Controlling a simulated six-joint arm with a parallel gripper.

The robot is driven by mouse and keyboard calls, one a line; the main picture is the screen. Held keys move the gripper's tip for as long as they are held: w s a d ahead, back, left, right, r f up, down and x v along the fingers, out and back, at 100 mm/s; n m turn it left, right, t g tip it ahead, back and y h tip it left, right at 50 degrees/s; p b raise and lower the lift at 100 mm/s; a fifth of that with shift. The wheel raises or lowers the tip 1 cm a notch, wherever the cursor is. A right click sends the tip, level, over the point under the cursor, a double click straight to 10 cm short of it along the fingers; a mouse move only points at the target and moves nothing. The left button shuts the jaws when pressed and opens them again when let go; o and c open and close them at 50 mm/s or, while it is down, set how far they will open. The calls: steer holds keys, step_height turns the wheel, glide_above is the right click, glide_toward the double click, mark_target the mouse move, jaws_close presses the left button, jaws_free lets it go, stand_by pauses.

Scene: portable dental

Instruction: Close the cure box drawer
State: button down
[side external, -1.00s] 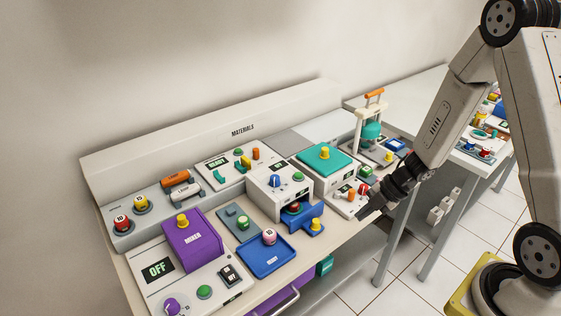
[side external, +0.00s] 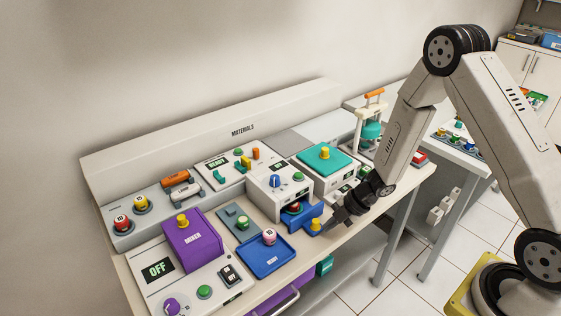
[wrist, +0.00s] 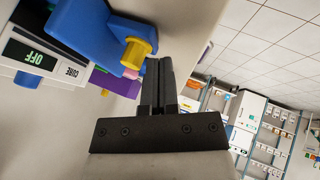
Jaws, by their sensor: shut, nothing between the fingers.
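The cure box (side external: 268,203) is a white unit with a blue dial and green button on top. Its blue drawer (side external: 303,220) stands pulled out at the front, with a small red-and-green item in it. A yellow knob (side external: 315,225) is on the drawer front. In the wrist view the blue drawer (wrist: 85,22) and yellow knob (wrist: 137,52) are at upper left, and the CURE display reads OFF. My gripper (side external: 331,224) is shut and empty, close beside the knob. The fingers (wrist: 158,66) appear just right of the knob; I cannot tell whether they touch.
A blue tray (side external: 284,261) with a pink-and-white jar lies left of the drawer. The purple mixer (side external: 190,243) is farther left. A teal-lidded box (side external: 323,158) stands right of the cure box. The table's front edge is close below the drawer.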

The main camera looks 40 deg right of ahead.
mark_target(321, 225)
steer(key=shift+w+a, duration=0.1)
steer(key=shift+w, duration=0.25)
steer(key=shift+w, duration=1.25)
steer(key=shift+s, duration=0.1)
steer(key=shift+s+d, duration=0.25)
steer(key=shift+s, duration=0.45)
steer(key=shift+s+d, duration=0.25)
steer(key=shift+s, duration=0.8)
steer(key=v, duration=1)
steer(key=shift+s+d+r, duration=0.1)
steer(key=shift+s+d, duration=0.05)
steer(key=shift+s, duration=0.05)
